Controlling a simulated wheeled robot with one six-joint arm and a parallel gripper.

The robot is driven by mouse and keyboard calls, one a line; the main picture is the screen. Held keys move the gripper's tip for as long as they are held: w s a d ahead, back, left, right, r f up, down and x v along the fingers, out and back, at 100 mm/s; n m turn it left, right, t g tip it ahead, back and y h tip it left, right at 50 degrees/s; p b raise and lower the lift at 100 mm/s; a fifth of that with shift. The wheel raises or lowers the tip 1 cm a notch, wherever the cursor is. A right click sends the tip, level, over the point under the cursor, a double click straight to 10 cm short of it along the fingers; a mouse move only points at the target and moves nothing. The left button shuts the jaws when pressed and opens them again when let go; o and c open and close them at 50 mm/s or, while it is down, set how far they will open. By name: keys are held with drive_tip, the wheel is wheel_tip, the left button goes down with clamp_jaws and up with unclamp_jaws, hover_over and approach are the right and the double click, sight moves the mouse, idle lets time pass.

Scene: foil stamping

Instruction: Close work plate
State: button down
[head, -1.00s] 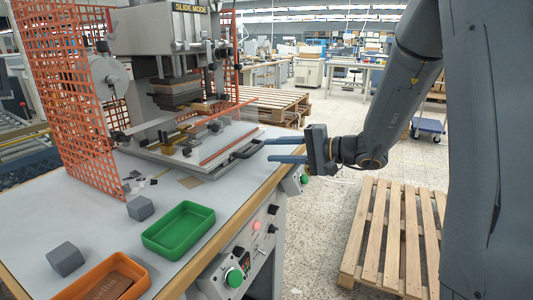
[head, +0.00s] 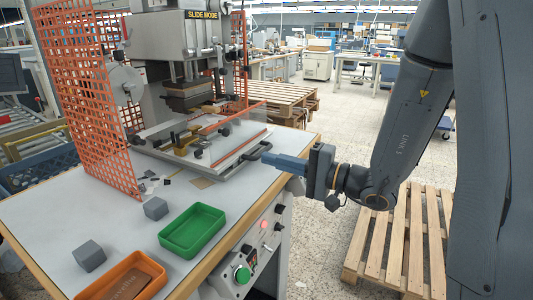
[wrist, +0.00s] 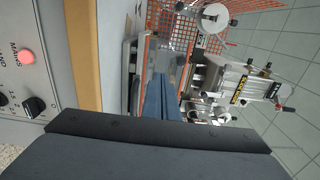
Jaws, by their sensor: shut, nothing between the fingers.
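The work plate (head: 226,160) is a pale flat plate with orange-red edging, sticking out towards the front of the stamping press (head: 182,40). Its black bar handle (head: 257,151) is at the front right edge. My gripper (head: 268,158) is shut and empty, its blue fingers pointing left with their tips right at the handle. I cannot tell whether they touch it. In the wrist view, my closed fingers (wrist: 160,98) point towards the press and the plate's orange-edged side; the handle is not clear there.
A green tray (head: 193,232), an orange tray (head: 128,278) and two grey cubes (head: 155,208) (head: 90,256) stand on the table's front. Orange mesh guards (head: 88,95) flank the press. Buttons (head: 242,274) line the front panel. A wooden pallet (head: 400,235) lies on the floor at right.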

sight(223, 147)
drive_tip(key=p+x, duration=0.4)
drive_tip(key=x, duration=0.8)
drive_tip(key=shift+a, duration=0.1)
